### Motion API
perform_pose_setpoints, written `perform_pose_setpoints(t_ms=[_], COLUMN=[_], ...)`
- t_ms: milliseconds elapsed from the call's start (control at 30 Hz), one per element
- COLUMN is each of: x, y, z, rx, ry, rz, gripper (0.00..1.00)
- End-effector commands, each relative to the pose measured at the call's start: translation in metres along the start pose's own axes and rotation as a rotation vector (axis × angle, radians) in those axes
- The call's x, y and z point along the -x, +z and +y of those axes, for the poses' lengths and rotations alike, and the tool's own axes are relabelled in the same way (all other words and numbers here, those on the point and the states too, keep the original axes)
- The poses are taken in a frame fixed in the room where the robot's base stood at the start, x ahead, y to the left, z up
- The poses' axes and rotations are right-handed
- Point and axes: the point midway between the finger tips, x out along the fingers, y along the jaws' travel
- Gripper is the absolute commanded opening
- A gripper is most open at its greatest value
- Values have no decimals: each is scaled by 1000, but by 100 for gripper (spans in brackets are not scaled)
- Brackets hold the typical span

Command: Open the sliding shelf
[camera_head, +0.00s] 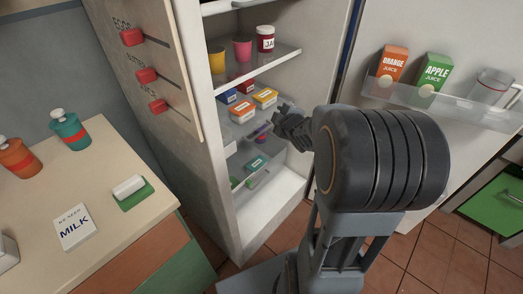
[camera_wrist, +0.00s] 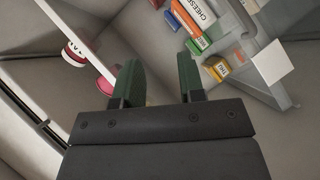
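The fridge (camera_head: 215,150) stands open. Inside it, a clear shelf tray (camera_head: 243,130) holds several small boxes; it looks like the sliding shelf, though its rails are hidden. In the wrist view the tray is at the upper right, with a pale block-like front piece (camera_wrist: 272,62). My gripper (camera_head: 281,120) is at the fridge opening, just right of the tray's front. In the wrist view my gripper (camera_wrist: 158,70) has its two green-padded fingers apart with nothing between them. The right finger is close to the tray's boxes; I cannot tell whether it touches.
An upper shelf (camera_head: 262,66) holds cups and a jam jar (camera_head: 265,39). A lower shelf holds more packs (camera_head: 256,163). The open door's rack (camera_head: 440,101) with juice cartons stands right of my arm. A counter (camera_head: 110,225) with bottles and a butter dish is at left.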

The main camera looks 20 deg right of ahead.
Motion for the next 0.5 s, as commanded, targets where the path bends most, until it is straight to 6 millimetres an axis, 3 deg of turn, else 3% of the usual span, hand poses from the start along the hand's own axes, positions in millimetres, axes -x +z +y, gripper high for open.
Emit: perform_pose_setpoints(t_ms=[33,200,400,500], x=[-23,-50,-50,-46], y=[27,60,87,95], z=[-31,-74,-114,-125], rx=[78,313,440,467], ry=[30,158,294,345], rz=[64,326,546,612], gripper=[36,36,36,36])
